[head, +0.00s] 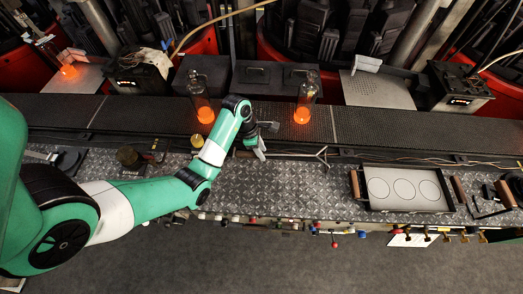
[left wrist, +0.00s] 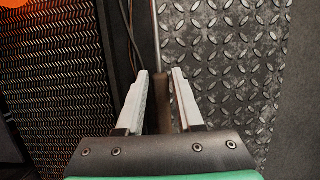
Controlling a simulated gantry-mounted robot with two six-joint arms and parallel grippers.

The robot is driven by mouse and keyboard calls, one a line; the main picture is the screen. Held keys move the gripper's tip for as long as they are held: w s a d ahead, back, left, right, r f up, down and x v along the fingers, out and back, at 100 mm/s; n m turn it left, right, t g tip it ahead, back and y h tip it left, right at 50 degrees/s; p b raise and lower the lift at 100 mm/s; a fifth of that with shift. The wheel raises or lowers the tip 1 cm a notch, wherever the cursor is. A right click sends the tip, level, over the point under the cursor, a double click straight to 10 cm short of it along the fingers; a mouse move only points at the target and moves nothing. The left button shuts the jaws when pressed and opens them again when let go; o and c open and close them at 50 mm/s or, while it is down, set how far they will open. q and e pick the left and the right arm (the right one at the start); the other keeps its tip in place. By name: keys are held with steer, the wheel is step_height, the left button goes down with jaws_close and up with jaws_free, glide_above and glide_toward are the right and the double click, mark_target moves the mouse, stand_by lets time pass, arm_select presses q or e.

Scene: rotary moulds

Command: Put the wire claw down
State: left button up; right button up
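The wire claw (head: 300,154) is a thin grey rod with a forked end, at the back edge of the diamond-plate bench in the head view. My left gripper (head: 262,151) is at its left end. In the left wrist view, the two pale fingers of my left gripper (left wrist: 162,82) close on its brown handle (left wrist: 162,105), and the thin rod runs away from them. I cannot tell whether the claw touches the bench or hangs just above it. My right gripper is not in view.
The diamond-plate bench (head: 270,190) is clear in front of the claw. A tray with three round discs (head: 358,190) stands to the right. Two glowing glass cylinders, (head: 202,100) and (head: 305,100), stand behind on the dark mesh belt (head: 390,127). A small brass pot (head: 197,141) is near my left arm.

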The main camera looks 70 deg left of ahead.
arm_select(q)
steer(key=shift+o, duration=1.2)
steer(key=p+v, duration=0.2)
steer(key=v, duration=0.3)
steer(key=shift+w+p, duration=0.2)
steer(key=shift+p, duration=0.1)
steer(key=d+p+v, duration=0.1)
steer(key=p+v, duration=0.6)
steer(key=shift+s+a+r+p, duration=0.25)
steer(key=shift+a+p, duration=0.15)
steer(key=shift+a, duration=0.15)
steer(key=shift+f, duration=0.1)
steer(key=shift+w, duration=0.1)
